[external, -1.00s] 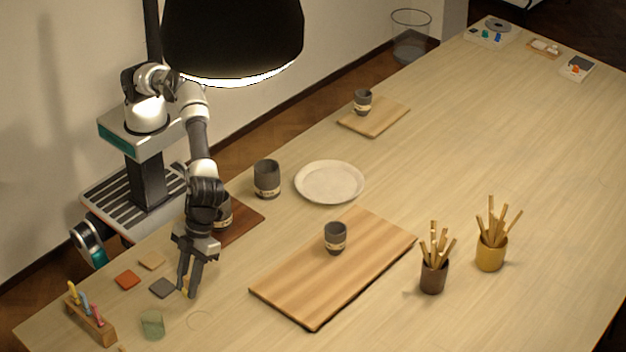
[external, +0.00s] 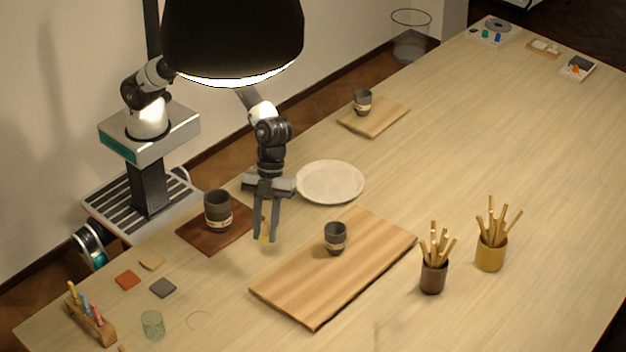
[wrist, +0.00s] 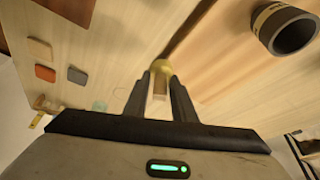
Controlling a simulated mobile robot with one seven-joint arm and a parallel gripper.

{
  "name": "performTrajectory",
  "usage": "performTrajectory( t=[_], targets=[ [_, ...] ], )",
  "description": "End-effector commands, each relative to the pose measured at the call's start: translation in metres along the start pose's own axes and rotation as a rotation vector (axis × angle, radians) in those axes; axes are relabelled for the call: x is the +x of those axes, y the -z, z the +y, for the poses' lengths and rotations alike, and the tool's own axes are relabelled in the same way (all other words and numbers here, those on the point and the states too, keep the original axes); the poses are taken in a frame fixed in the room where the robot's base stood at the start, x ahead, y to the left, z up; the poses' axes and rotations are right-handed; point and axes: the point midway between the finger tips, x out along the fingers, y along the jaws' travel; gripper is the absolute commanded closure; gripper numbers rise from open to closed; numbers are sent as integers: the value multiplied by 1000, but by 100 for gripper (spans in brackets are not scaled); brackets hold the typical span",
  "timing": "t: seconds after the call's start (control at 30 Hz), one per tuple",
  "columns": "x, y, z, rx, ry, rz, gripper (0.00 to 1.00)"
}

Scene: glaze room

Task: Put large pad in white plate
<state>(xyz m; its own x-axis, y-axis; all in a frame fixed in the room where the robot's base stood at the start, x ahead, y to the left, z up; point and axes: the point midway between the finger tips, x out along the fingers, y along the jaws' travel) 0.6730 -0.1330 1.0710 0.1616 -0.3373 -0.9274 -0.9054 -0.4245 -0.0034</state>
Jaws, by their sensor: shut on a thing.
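The white plate (external: 330,183) is a round, empty, shallow dish on the table; it is not in the wrist view. My gripper (external: 264,236) is above the table, left of the plate and nearer the front. It is shut on a small yellow-tipped thing (external: 263,238), which in the wrist view has a rounded yellow head (wrist: 161,63) beyond the fingertips and a pale part between them. I cannot tell whether this is the large pad. Flat square pieces, orange (external: 127,280), tan (external: 152,262) and grey (external: 163,288), lie at the front left.
A dark cup (external: 218,210) stands on a dark brown board (external: 190,235) left of my gripper. A small cup (external: 335,238) stands on a large wooden board (external: 310,290) to the right. Two stick holders (external: 433,276) (external: 490,253) stand farther right. A lamp (external: 233,40) hangs above.

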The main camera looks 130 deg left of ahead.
Motion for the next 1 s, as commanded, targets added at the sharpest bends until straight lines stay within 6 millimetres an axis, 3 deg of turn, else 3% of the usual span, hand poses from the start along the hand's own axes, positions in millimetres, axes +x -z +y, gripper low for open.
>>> performTrajectory(
  t=[0.03,0.2,0.5,0.6,0.77,0.87,1.0],
  targets=[
    [-10,-27,-13,-53,23,-2,97],
    [-45,-109,-41,-228,93,-4,97],
    [-102,-249,-56,-531,215,2,97],
    [-115,-281,-53,-604,243,4,97],
    [-127,-310,-50,-674,272,8,97],
    [-120,-321,-48,-690,275,8,97],
    [-95,-331,-47,-693,274,7,97]
  ],
)
